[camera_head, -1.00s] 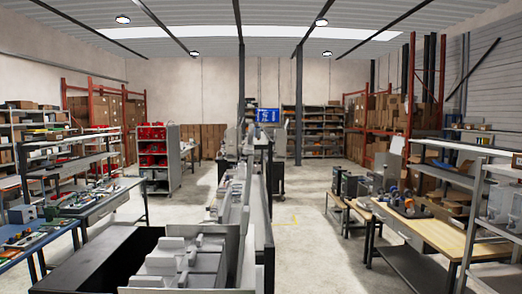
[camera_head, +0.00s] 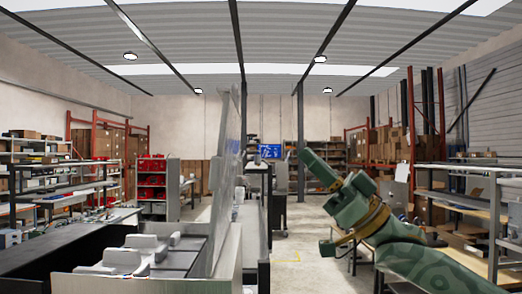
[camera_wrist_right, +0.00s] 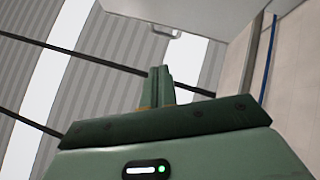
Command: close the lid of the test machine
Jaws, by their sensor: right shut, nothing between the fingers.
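A tall, thin grey panel (camera_head: 226,175) stands raised and slightly tilted in the middle of the head view, over the row of machines; it looks like the raised lid of the test machine. Pale grey machine parts (camera_head: 125,258) show at its left. My right gripper (camera_head: 305,156), green, is raised to the right of the panel, apart from it, with its fingers shut and empty. In the right wrist view, its shut fingers (camera_wrist_right: 160,72) point toward a pale panel with a small handle (camera_wrist_right: 170,32), possibly the lid. My left gripper is not in view.
A black-topped counter (camera_head: 70,245) lies at the lower left. A red-bin cabinet (camera_head: 152,180) stands beyond it. Open floor (camera_head: 298,225) lies right of the machine row, and benches and a metal rack (camera_head: 495,205) stand at the right.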

